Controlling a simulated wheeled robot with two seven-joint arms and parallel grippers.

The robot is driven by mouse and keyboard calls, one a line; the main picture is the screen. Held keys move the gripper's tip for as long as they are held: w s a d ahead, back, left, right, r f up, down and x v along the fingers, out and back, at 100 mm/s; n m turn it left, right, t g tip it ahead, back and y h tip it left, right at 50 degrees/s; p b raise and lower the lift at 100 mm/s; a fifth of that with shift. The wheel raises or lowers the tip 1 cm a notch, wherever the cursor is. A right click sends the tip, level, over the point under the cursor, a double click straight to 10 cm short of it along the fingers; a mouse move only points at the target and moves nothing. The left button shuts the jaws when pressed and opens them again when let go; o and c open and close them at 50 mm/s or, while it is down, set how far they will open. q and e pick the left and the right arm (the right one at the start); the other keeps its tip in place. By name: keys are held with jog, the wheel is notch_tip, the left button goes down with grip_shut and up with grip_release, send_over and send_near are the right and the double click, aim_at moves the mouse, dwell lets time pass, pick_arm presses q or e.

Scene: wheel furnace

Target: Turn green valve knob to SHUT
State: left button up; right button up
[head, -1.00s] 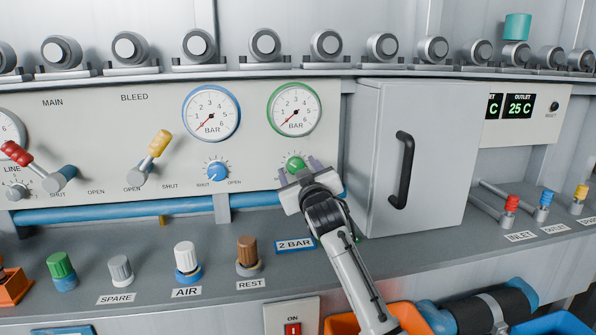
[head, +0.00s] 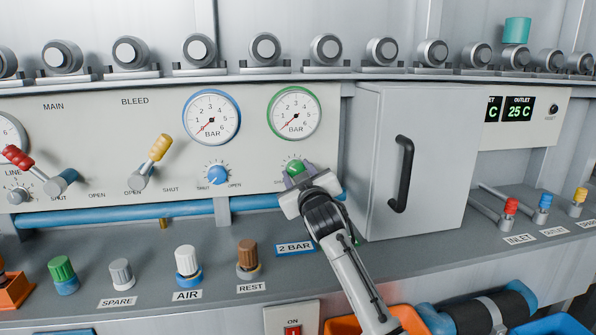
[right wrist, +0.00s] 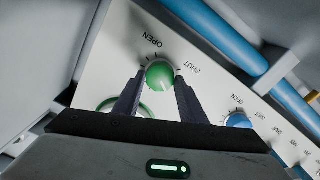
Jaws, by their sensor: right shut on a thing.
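The green valve knob (head: 295,167) is on the white panel below the green-rimmed gauge (head: 295,113). My right gripper (head: 298,176) is at the knob, shut on it, with a finger on each side. In the right wrist view the green knob (right wrist: 160,75) lies between the two dark fingertips, with OPEN and SHUT printed on the panel around it. A light pointer mark shows on the knob, but I cannot tell exactly which label it is at. My left gripper is not in view.
The blue knob (head: 218,175) is left of the green one. The grey cabinet door (head: 375,160) with its black handle (head: 402,172) stands close on the right. A blue pipe (head: 130,213) runs below the panel. Several capped knobs stand on the ledge.

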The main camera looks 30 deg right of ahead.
jog(key=shift+r+n+p, duration=0.2)
jog(key=shift+n+p, duration=1.4)
jog(key=shift+n, duration=0.1)
jog(key=n+p, duration=0.2)
jog(key=shift+f+n, duration=0.1)
jog(key=shift+n, duration=0.2)
jog(key=shift+n+p, duration=0.55)
jog(key=shift+n, duration=0.45)
jog(key=shift+n+p, duration=0.5)
jog(key=shift+n, duration=0.3)
jog(key=n+p, duration=0.2)
jog(key=n, duration=0.2)
jog(key=shift+f, duration=0.15)
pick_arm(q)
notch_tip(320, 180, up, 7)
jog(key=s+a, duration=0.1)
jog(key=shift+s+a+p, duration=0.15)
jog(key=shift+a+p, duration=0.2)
pick_arm(e)
jog(key=shift+f+n, duration=0.1)
jog(key=shift+n, duration=0.7)
